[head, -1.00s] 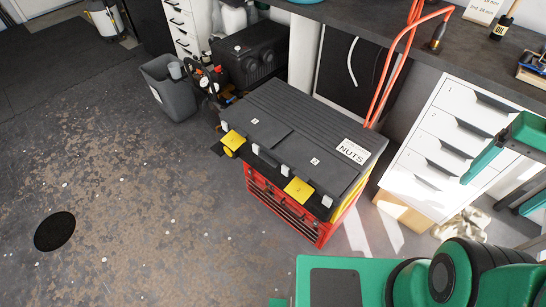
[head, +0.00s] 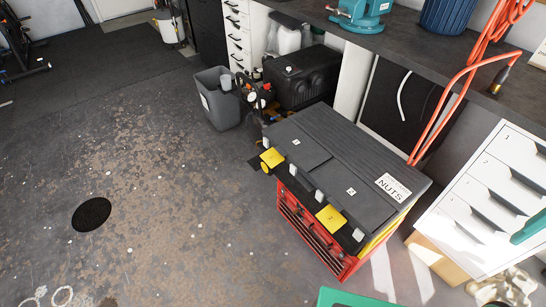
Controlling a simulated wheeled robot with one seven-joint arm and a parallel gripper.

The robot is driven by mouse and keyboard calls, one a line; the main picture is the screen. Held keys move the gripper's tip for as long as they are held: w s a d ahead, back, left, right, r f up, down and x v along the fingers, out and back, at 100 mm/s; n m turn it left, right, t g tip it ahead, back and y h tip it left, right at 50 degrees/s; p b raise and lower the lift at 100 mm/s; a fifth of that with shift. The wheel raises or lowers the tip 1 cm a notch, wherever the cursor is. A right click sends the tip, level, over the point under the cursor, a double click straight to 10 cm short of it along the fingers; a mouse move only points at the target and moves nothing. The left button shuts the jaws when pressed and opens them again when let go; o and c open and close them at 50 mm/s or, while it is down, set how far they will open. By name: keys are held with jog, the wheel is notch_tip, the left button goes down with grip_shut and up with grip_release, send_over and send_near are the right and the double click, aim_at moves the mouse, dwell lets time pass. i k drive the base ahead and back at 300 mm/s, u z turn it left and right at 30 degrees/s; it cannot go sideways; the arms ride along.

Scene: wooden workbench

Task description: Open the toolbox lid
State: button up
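The toolbox (head: 325,160) has a flat black lid with a white label reading NUTS, and it sits on a red drawer chest (head: 308,232). The lid looks shut. Two yellow latches show on its front edge, a left one (head: 272,158) and a right one (head: 331,219). White clips and a pale handle part sit along the same edge. Whether the latches are fastened I cannot tell. My gripper is not in view. A green part at the bottom edge and another at the right edge appear to be mine.
A white drawer cabinet (head: 487,205) stands right of the toolbox. A dark workbench (head: 420,45) runs behind, with a red hose (head: 452,95) hanging down. A grey bin (head: 217,100) and a black compressor (head: 303,77) stand behind left. The floor in front and left is open.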

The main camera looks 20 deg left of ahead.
aim_at(400, 184)
jog(key=k, duration=1.3)
jog(key=u, duration=0.55)
jog(key=i, duration=1.7)
jog(key=z, duration=0.55)
